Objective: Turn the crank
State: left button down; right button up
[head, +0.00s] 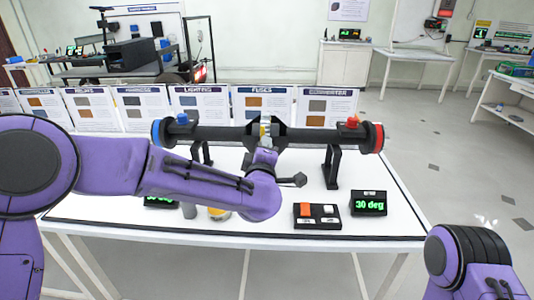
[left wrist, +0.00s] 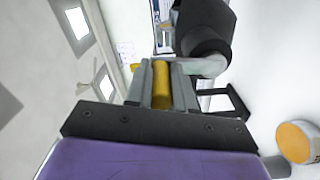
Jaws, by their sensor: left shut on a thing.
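A black horizontal shaft (head: 215,135) rests on black stands across the white table, with a blue left end and a red right end. At its middle, my left gripper (head: 265,133) is shut on the yellow crank handle, a little of which shows between the fingers. In the left wrist view the yellow crank handle (left wrist: 161,84) lies between the two grey fingers of my left gripper (left wrist: 160,88). The crank's arm is mostly hidden by my gripper and wrist. My right arm is at the bottom right of the head view; its gripper is out of view.
A display (head: 369,203) reads "30 deg" in green. Another display and an orange-topped cylinder (left wrist: 297,142) are partly behind my left arm. Printed panels (head: 262,105) line the table's back edge.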

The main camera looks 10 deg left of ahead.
pick_arm(q)
jog(key=shift+a+n, duration=0.2)
jog(key=shift+n, duration=0.2)
jog(key=c, duration=1)
grip_release()
jog(key=shift+s, duration=0.1)
jog(key=s, duration=0.3)
jog(key=s+b, duration=0.1)
jog(key=s, duration=0.6)
jog(key=shift+s+d+b, duration=0.2)
jog(key=shift+d+b, duration=0.1)
jog(key=shift+b, duration=0.05)
